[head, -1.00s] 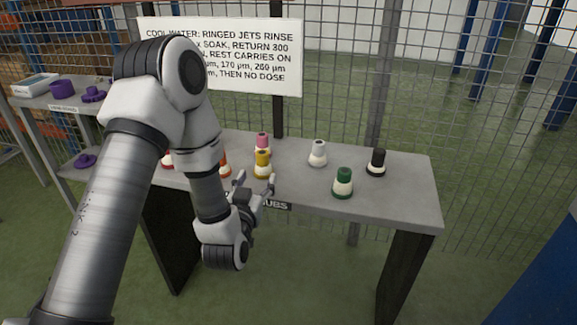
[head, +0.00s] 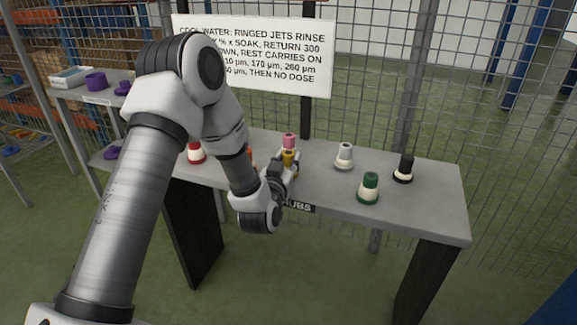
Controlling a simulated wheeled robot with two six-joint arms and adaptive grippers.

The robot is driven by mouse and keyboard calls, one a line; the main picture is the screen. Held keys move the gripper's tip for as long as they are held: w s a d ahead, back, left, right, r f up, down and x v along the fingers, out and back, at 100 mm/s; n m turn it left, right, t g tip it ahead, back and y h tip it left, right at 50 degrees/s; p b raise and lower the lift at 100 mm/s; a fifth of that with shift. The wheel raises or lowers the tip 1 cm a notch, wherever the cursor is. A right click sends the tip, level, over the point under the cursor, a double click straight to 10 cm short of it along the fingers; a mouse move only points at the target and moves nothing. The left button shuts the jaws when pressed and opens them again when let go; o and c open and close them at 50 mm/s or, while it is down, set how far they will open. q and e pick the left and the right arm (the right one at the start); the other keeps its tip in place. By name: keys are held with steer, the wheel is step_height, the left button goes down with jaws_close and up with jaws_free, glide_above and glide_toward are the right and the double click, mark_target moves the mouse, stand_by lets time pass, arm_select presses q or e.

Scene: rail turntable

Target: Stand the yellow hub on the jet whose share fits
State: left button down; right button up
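The yellow hub (head: 288,156) stands on the grey table near its front edge, just in front of a pink hub (head: 289,140). My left gripper (head: 285,170) is at the yellow hub, with its fingers around or beside the hub's lower part. The gripper hides that lower part, and I cannot tell whether the fingers touch it. I cannot make out any jet for certain. My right gripper is not in view.
Red (head: 195,153), orange (head: 250,152), white (head: 344,156), green (head: 368,188) and black (head: 404,169) hubs stand on the grey table (head: 435,205). A printed sign (head: 290,60) hangs behind on wire mesh. Purple items (head: 96,82) stand on a table at left.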

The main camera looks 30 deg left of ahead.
mark_target(287, 154)
arm_select(q)
steer(key=shift+r, duration=0.2)
steer(key=shift+r, duration=0.25)
step_height(287, 154, up, 3)
steer(key=shift+r+p, duration=0.15)
steer(key=shift+p, duration=0.5)
steer(key=s+d+r+p, duration=0.2)
steer(key=s+d+p, duration=0.75)
steer(key=s, duration=0.35)
steer(key=w+d+r+m+h+p, duration=0.3)
steer(key=w+d+h+p, duration=0.2)
steer(key=d+p, duration=0.4)
steer(key=shift+w+d+m+t+h+p, duration=0.3)
steer(key=shift+w+d+t+p, duration=0.1)
steer(key=shift+p, duration=0.1)
